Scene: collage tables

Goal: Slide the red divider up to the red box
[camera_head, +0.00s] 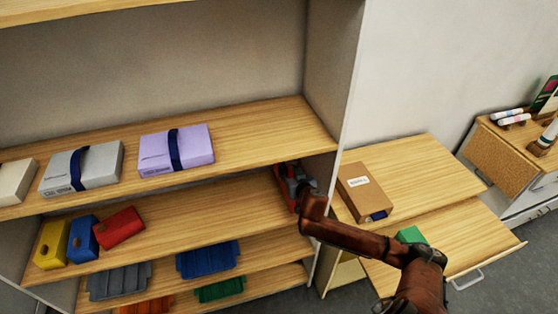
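The red box (119,228) leans to the left on the middle shelf, against the blue box beside it. A red upright piece (282,189), apparently the red divider, is at the right end of the same shelf, far from the red box. My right gripper (293,183) reaches in at that end, right at the red piece. Its fingers are small and partly hidden, so I cannot tell whether they are open or shut on it. My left gripper is not in view.
A blue box (83,240) and a yellow box (51,246) stand left of the red one. The middle shelf (210,208) is clear between red box and red piece. The upper shelf holds strapped packages (176,150); the side panel (333,70) bounds the right.

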